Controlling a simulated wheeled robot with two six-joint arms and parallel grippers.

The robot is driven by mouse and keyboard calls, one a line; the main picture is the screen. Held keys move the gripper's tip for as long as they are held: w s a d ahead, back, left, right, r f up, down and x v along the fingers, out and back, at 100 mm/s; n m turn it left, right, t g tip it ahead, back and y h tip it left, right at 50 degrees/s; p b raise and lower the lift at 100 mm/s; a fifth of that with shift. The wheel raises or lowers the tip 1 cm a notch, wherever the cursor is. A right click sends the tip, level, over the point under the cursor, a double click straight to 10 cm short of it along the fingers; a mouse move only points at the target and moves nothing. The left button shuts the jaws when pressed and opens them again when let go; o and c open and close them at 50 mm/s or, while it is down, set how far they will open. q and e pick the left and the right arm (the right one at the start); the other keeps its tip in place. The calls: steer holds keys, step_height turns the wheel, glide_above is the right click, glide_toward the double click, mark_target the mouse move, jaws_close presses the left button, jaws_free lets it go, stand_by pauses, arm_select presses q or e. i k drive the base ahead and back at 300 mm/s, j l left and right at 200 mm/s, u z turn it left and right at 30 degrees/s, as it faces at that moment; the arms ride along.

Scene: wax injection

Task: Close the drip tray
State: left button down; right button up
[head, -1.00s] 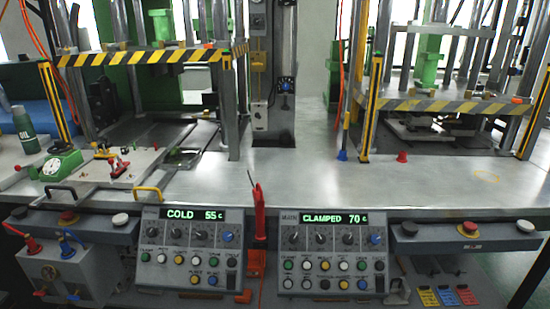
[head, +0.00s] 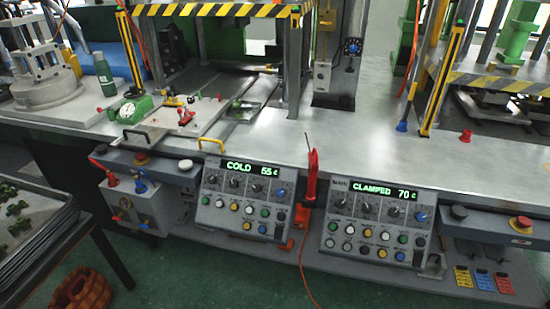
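A shallow metal tray (head: 240,111), which looks like the drip tray, sits at the right side of the left press bed. It is small in view, and I cannot tell how far open it is. Just left of it, a flat plate (head: 172,128) carries red toggle clamps (head: 186,117). At the front of the bench are a black handle (head: 136,133) and a yellow handle (head: 211,141); I cannot tell what each is fixed to. Neither of my grippers shows in the head view.
Two control boxes, reading COLD 55 (head: 243,198) and CLAMPED 70 (head: 376,220), hang at the bench front. A red tool (head: 311,178) stands between them. A rack of dark green parts (head: 20,220) is at lower left, with a brown basket (head: 82,291) on the floor.

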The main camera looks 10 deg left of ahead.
mark_target(249, 111)
steer(key=i+j+z, duration=0.15)
steer(key=j, duration=0.15)
steer(key=i+j+z, duration=0.1)
steer(key=j, duration=0.25)
steer(key=i+j+z, duration=0.15)
steer(key=j, duration=0.15)
steer(key=j+z, duration=0.1)
steer(key=j, duration=0.25)
steer(key=i, duration=0.05)
